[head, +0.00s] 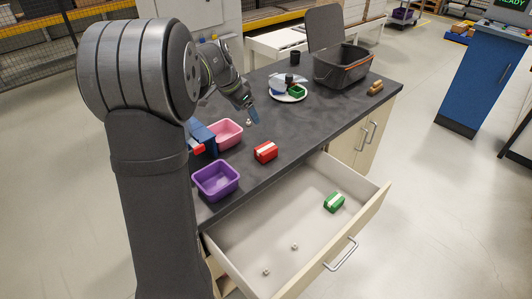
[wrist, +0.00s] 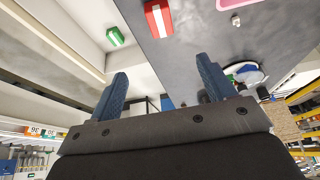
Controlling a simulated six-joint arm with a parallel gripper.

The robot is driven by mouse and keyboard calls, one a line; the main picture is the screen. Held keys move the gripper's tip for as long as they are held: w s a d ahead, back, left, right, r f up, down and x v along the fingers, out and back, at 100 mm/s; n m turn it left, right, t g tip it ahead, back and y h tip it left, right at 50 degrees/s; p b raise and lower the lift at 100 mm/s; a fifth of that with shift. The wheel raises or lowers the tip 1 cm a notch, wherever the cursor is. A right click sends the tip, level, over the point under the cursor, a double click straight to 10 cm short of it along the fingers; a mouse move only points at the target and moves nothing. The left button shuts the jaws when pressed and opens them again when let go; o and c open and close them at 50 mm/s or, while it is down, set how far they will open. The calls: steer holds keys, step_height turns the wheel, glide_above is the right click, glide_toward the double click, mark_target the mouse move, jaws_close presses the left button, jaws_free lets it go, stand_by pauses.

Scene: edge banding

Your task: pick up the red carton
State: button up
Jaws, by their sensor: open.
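The red carton (head: 265,152) has a white stripe and sits on the dark worktop near its front edge, above the open drawer. It also shows in the wrist view (wrist: 158,18) at the top, beyond my fingertips and apart from them. My gripper (head: 250,110) is over the worktop, behind and left of the red carton in the head view. In the wrist view its two blue fingers (wrist: 162,75) stand wide apart with nothing between them.
A green carton (head: 334,202) lies in the open drawer (head: 250,222) with small white pieces. Purple (head: 216,181) and pink (head: 226,133) bins stand left of the red carton. A plate (head: 289,97) with items and a dark crate (head: 342,67) stand farther back. The worktop right of the carton is clear.

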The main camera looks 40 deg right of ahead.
glide_toward(262, 150)
steer(key=x, duration=0.5)
steer(key=shift+s+f, duration=0.15)
steer(key=shift+s, duration=0.15)
steer(key=shift+w+x, duration=0.15)
steer(key=shift+x, duration=1.25)
steer(key=shift+w+x, duration=0.15)
steer(key=shift+x, duration=1.25)
steer(key=shift+d, duration=0.1)
steer(key=c, duration=1.1)
